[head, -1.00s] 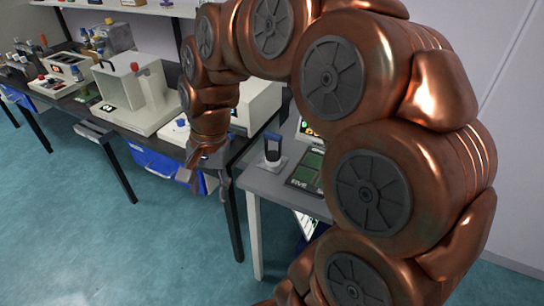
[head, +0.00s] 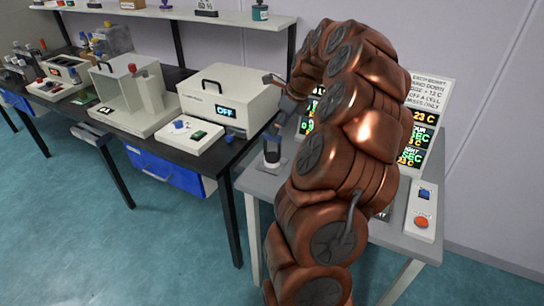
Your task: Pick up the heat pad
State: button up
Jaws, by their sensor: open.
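A small black upright piece with an open top (head: 272,151) stands on a small light base on the grey side table. It may be the heat pad, but I cannot tell for sure at this size. My gripper (head: 274,102) is open and empty, with its fingers to the left of the wrist. In the picture it is above the black piece and apart from it. My arm hides the middle of the grey table and anything lying there.
The grey table (head: 252,183) holds a panel with a red button (head: 422,221) at right, with lit displays (head: 414,137) behind. On the black bench to the left are a white box reading OFF (head: 228,95), a white control unit (head: 190,138) and a clear-fronted device (head: 133,95).

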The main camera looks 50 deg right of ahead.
aim_at(272, 140)
jog(key=shift+p+x, duration=0.95)
jog(key=shift+x, duration=2.4)
jog(key=shift+c, duration=0.4)
grip_shut()
